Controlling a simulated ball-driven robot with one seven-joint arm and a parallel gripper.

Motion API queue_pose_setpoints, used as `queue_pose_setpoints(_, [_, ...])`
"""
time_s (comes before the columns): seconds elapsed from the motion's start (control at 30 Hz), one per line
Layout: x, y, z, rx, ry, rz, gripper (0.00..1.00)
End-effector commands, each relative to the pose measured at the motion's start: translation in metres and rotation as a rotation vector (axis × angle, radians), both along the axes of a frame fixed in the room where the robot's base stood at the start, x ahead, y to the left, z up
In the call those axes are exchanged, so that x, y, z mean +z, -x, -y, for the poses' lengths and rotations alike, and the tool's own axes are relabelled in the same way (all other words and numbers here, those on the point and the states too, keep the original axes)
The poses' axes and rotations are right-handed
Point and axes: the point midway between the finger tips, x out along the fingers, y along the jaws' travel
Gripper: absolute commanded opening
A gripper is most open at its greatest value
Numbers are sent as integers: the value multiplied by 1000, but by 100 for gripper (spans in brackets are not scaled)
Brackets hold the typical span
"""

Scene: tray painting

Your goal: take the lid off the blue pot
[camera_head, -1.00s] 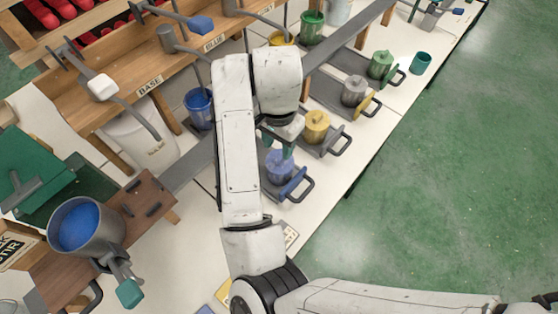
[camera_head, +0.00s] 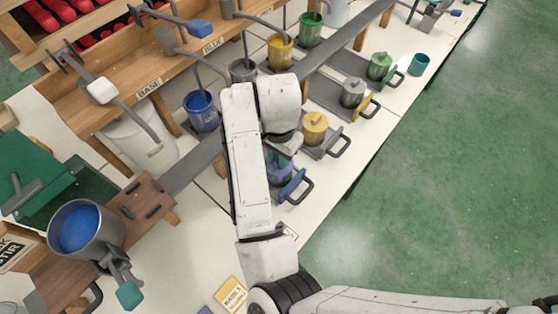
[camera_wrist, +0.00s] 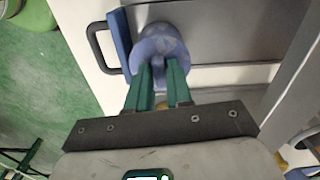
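The blue pot (camera_head: 279,178) stands on a grey plate on the white counter, partly hidden by my arm in the head view. From above, its round blue lid (camera_wrist: 160,42) fills the upper middle of the wrist view. My gripper (camera_wrist: 159,68) points down at the lid, its two green fingers a little apart. Part of the blue lid, seemingly its knob, shows between the fingertips. I cannot tell whether the fingers press on it. In the head view the fingers are mostly hidden behind my arm.
Lidded yellow (camera_head: 315,127), grey (camera_head: 353,91) and green (camera_head: 380,65) pots stand in a row beyond the blue one. A black handle (camera_wrist: 98,45) sticks out beside the blue pot. A blue bucket (camera_head: 201,112) stands to the left. Green floor lies right of the counter.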

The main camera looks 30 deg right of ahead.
Motion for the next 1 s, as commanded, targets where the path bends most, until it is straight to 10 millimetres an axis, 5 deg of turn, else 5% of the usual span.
queue_pose_setpoints(0.2, [0, 0, 0, 0, 0, 0, 0])
queue_pose_setpoints(0.67, [2, 0, 0, 0, 0, 1, 0])
queue_pose_setpoints(1.0, [41, 4, 2, -2, -2, 4, 0])
